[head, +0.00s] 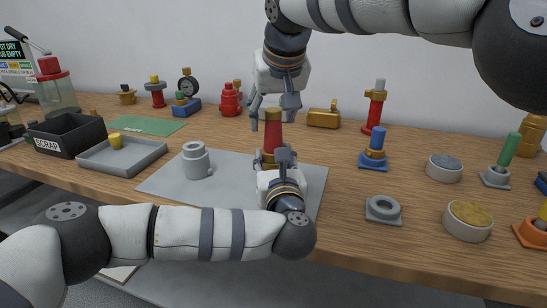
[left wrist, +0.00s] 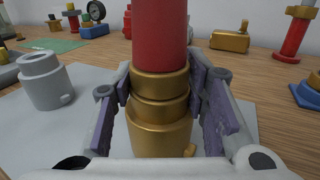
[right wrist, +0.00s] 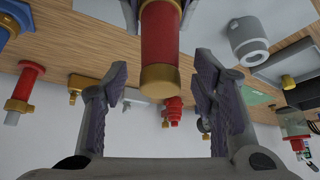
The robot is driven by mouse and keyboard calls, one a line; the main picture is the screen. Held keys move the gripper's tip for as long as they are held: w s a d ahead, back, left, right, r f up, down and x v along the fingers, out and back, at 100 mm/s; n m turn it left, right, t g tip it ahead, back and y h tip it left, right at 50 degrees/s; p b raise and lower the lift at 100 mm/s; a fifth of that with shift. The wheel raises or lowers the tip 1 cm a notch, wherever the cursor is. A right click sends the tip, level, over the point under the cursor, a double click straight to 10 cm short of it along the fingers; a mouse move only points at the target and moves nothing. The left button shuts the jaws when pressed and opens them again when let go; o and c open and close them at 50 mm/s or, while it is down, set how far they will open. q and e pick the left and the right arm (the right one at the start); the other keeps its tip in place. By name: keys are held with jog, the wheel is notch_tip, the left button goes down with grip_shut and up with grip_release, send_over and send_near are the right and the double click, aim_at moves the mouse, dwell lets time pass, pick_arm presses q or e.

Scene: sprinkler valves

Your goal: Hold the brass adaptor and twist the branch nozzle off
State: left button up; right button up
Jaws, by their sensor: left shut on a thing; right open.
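The brass adaptor (left wrist: 160,113) stands upright on the grey mat (head: 225,190), with the red branch nozzle (left wrist: 160,35) on top of it. My left gripper (head: 273,162) is shut on the brass adaptor, its purple-padded fingers on either side in the left wrist view. My right gripper (head: 274,108) comes down from above and is open. Its fingers are around the nozzle's upper end, apart from it. In the right wrist view the red nozzle (right wrist: 160,35) ends in a brass tip (right wrist: 159,79) between the open fingers.
A grey cylindrical fitting (head: 196,160) stands on the mat to the left. A grey tray (head: 150,158) and a black scrap box (head: 75,138) lie further left. Several fittings stand to the right, including a grey ring on a base (head: 383,210) and a blue-based one (head: 374,160).

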jog(key=c, duration=1.2)
jog(key=shift+n+g+y, duration=0.3)
jog(key=shift+n+y, duration=0.5)
jog(key=shift+n, duration=0.8)
jog(key=shift+d, duration=0.1)
pick_arm(q)
jog(key=shift+o, duration=0.2)
pick_arm(e)
jog(key=shift+n+y, duration=0.4)
jog(key=shift+n, duration=0.4)
pick_arm(q)
jog(key=o, duration=2.2)
